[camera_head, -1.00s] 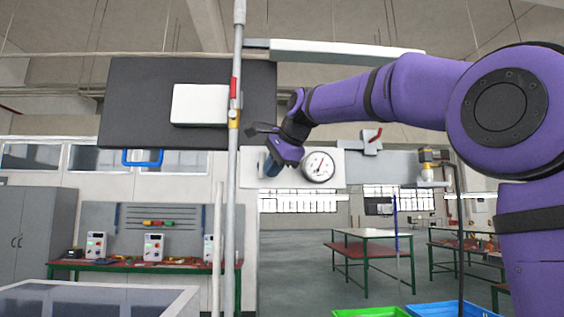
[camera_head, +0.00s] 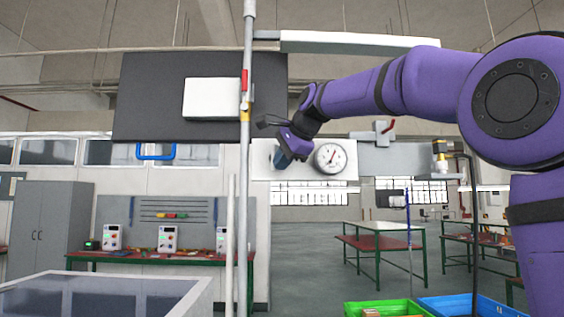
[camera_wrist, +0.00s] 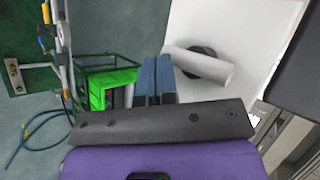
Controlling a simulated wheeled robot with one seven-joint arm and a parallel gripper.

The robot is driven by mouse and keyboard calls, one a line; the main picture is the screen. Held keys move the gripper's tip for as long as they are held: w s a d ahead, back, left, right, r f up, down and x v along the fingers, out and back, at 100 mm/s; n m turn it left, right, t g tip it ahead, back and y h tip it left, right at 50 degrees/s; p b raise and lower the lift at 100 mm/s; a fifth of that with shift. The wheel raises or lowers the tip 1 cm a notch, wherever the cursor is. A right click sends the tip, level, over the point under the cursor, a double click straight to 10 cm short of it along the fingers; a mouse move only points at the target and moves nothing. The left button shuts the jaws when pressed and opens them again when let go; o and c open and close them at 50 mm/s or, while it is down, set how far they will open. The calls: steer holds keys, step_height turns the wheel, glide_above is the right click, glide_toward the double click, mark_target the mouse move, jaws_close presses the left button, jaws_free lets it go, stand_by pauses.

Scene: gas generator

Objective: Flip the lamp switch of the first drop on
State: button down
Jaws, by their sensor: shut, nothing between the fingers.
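A long white lamp (camera_head: 350,42) hangs at the top in the head view. Below it a white panel (camera_head: 345,172) carries a round dial gauge (camera_head: 330,156). My gripper (camera_head: 283,160) is in front of the panel's left part, left of the gauge. In the wrist view my blue fingers (camera_wrist: 156,78) are shut together and empty. A white cylinder with a black round base (camera_wrist: 200,66) stands out from a white surface (camera_wrist: 262,35) just right of the fingers. I cannot make out a lamp switch for certain; my gripper hides part of the panel.
A vertical grey pole (camera_head: 246,190) stands left of my gripper. A dark board (camera_head: 150,95) with a white box (camera_head: 211,98) is behind it. Green (camera_head: 385,308) and blue (camera_head: 450,303) crates stand below.

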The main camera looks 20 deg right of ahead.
steer(key=shift+f+t+y, duration=0.1)
steer(key=shift+t+y, duration=0.3)
steer(key=shift+y, duration=0.1)
steer(key=m+t+y, duration=0.1)
steer(key=a+m+t+y, duration=0.1)
steer(key=m+t+y, duration=0.1)
steer(key=y, duration=0.1)
steer(key=shift+w+a+f, duration=0.15)
steer(key=shift+w+f, duration=0.05)
steer(key=shift+f, duration=0.15)
stand_by(0.3)
steer(key=shift+w+a, duration=0.1)
steer(key=shift+a, duration=0.2)
stand_by(0.7)
stand_by(1.2)
